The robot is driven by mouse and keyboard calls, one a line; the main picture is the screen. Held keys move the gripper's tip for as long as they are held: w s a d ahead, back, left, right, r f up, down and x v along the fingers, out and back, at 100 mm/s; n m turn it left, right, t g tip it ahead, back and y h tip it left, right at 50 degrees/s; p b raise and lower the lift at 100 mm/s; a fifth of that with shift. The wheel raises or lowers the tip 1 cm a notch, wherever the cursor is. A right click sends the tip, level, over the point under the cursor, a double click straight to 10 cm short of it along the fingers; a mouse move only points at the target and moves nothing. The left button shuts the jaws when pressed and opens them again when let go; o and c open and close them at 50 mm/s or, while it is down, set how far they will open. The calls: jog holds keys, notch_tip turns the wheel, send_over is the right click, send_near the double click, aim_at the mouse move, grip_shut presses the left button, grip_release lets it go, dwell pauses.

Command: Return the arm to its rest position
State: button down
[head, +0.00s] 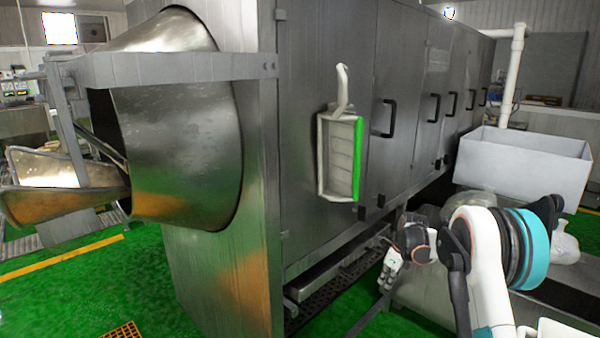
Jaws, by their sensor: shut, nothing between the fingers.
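My arm reaches in from the lower right of the head view, with a white link and a teal ring at its bend. My gripper (388,275) hangs at the arm's end, pointing down, in front of the lower side of the steel machine. It is small in the picture. Its fingers are together with nothing held between them. I cannot tell how far it is from the machine's side.
A large steel rotary drum machine (325,85) fills the middle, with handled doors along its side. A white holder with a green edge (340,158) hangs on it. A grey bin (522,165) stands right. Open green floor (80,295) lies at left.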

jog(key=s+a+r+n+t+h, duration=0.1)
jog(key=s+a+r+n, duration=0.2)
jog(key=s+r+n, duration=0.55)
jog(key=s+a+r+n+t, duration=0.1)
jog(key=s+a+r+n, duration=0.25)
jog(key=s+r, duration=0.9)
jog(key=s+a+r+n+t, duration=0.2)
jog(key=s+r+n, duration=0.5)
jog(key=s, duration=0.5)
jog(key=s+a+f+n+t, duration=0.1)
jog(key=s+f+n, duration=0.3)
jog(key=s, duration=0.9)
jog(key=n, duration=0.3)
jog(key=shift+f+n+h, duration=0.2)
jog(key=shift+n+h, duration=0.1)
jog(key=shift+h, duration=0.1)
